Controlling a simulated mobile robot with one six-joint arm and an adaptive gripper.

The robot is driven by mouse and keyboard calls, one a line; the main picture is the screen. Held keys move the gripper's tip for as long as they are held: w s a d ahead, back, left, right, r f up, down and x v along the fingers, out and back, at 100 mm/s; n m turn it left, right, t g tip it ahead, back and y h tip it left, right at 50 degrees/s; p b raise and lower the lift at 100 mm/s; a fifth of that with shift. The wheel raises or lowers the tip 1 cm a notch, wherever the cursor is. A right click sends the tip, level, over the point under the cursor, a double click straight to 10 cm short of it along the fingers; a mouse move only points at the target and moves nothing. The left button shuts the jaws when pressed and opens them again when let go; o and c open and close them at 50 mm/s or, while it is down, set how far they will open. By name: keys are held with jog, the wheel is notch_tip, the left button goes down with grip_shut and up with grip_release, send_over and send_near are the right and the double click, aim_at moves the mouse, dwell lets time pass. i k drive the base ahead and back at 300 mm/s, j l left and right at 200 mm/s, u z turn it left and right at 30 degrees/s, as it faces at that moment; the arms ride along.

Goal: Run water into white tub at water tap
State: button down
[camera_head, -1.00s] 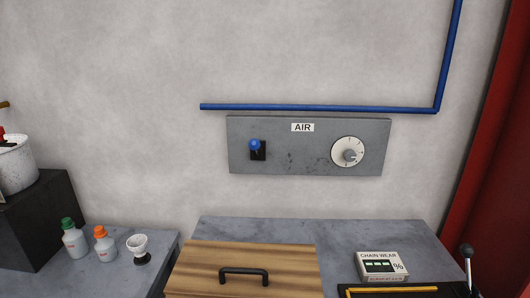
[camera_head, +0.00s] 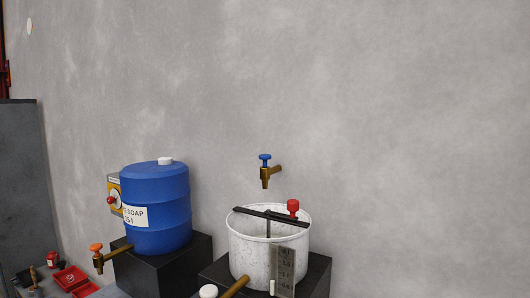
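The white tub (camera_head: 240,262) is a speckled white round vessel on a black block (camera_head: 318,270) at the lower middle of the head view. A dark bar with a red knob (camera_head: 293,207) lies across its open top. A grey marked scale (camera_head: 284,272) is on its front, and a brass spout (camera_head: 234,287) comes out low at the front. The water tap (camera_head: 267,172), brass with a blue handle, sticks out of the wall above the tub, apart from it. I cannot see water flowing or the tub's fill. My gripper is not in view.
A blue soap drum (camera_head: 157,215) with an orange-handled brass tap (camera_head: 97,258) stands on a black block left of the tub. Small red trays (camera_head: 70,278) lie at lower left. A grey cabinet (camera_head: 22,190) stands at the left edge. The wall at right is bare.

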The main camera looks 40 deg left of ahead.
aim_at(264, 157)
jog(key=k+j, duration=0.1)
jog(key=j, duration=0.95)
jog(key=k+j, duration=0.1)
jog(key=j, duration=1)
